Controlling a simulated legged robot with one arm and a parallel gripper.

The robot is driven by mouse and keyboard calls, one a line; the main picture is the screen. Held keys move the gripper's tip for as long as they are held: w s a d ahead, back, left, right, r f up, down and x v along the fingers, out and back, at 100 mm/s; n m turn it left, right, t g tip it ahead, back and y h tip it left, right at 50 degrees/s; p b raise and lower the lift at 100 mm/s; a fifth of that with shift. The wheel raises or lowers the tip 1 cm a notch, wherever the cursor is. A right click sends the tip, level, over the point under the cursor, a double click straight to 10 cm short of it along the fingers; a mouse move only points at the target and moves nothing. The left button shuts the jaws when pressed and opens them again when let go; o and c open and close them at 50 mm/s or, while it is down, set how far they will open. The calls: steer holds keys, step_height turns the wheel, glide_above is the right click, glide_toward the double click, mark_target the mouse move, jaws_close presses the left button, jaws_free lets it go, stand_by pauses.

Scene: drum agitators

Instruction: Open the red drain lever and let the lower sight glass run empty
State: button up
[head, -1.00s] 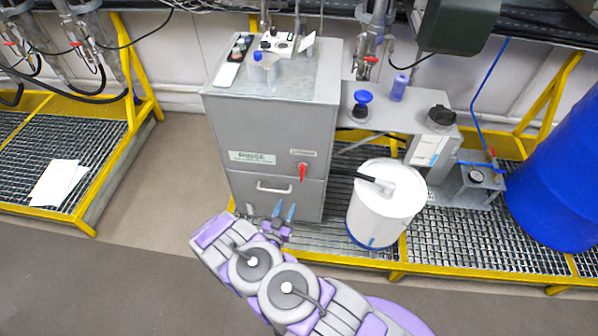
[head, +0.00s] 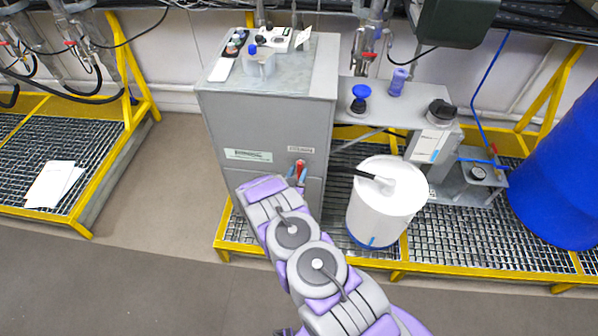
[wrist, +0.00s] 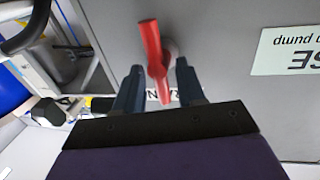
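The red drain lever (head: 300,166) is on the front of the grey cabinet (head: 265,125), below a small label. In the wrist view, which shows the cabinet's lettering upside down, the red lever (wrist: 152,50) runs nearly vertically. My gripper (head: 297,176) is at the lever. In the wrist view my gripper (wrist: 157,75) is open, with one blue-grey finger on each side of the lever. A narrow gap shows beside the right finger; contact on the left is unclear. I cannot make out the lower sight glass in either view.
A white drum (head: 386,200) with a black hose stands right of the cabinet on the grating (head: 455,235). A yellow frame rail (head: 420,272) edges the platform. A large blue barrel (head: 565,165) is at far right. Grey floor (head: 150,270) is clear at left.

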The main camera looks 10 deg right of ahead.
steer(key=shift+x, duration=0.9)
jaws_close()
